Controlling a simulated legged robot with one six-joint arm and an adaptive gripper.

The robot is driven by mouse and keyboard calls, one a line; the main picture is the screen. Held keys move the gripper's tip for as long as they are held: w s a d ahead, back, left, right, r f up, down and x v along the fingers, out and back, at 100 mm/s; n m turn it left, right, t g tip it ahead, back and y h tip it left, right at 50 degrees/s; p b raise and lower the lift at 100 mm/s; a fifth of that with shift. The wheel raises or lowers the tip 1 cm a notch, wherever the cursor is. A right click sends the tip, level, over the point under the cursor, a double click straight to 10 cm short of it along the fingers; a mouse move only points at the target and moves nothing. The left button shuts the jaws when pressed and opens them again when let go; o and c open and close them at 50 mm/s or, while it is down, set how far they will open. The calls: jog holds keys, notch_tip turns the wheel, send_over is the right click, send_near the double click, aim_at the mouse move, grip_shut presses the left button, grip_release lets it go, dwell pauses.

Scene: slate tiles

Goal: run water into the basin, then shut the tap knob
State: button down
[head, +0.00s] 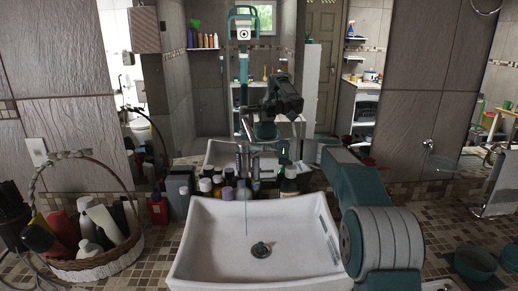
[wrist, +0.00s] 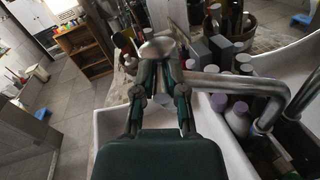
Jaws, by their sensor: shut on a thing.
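The white basin (head: 200,240) stands in the middle of the head view, with a round drain (head: 261,250) in its floor. The metal tap (head: 243,160) rises behind its back edge. A thin stream of water (head: 246,218) falls from it into the basin. No pool of water can be made out. In the wrist view, my gripper (wrist: 160,68) has its dark green fingers closed on the rounded metal tap knob (wrist: 157,48). The bent metal spout (wrist: 245,83) runs off to the right of the knob. In the head view, my gripper's hold is not clear.
Several bottles (head: 207,187) crowd behind the basin, close to the tap. A wicker basket (head: 95,268) with bottles stands at the left. Teal bowls (head: 474,262) sit at the right on the tiled counter (head: 440,225). The mirror behind reflects my body and the room.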

jog(key=shift+w+a+n+g, duration=0.2)
jog(key=shift+n+g, duration=0.25)
jog(key=shift+g, duration=0.25)
jog(key=shift+w+a+n+g, duration=0.15)
jog(key=shift+n+g, duration=0.3)
jog(key=shift+g, duration=0.25)
jog(key=shift+w+n+g, duration=0.1)
jog(key=shift+n+g, duration=0.5)
jog(key=shift+g, duration=0.2)
jog(key=c, duration=0.8)
grip_release()
jog(key=shift+o, duration=0.5)
jog(key=shift+w+a+f, duration=0.1)
jog(key=shift+a, duration=0.2)
jog(key=shift+d, duration=0.45)
jog(key=shift+s+a+m+t, duration=0.1)
jog(key=shift+s+m+t, duration=0.1)
jog(key=shift+m+t, duration=0.25)
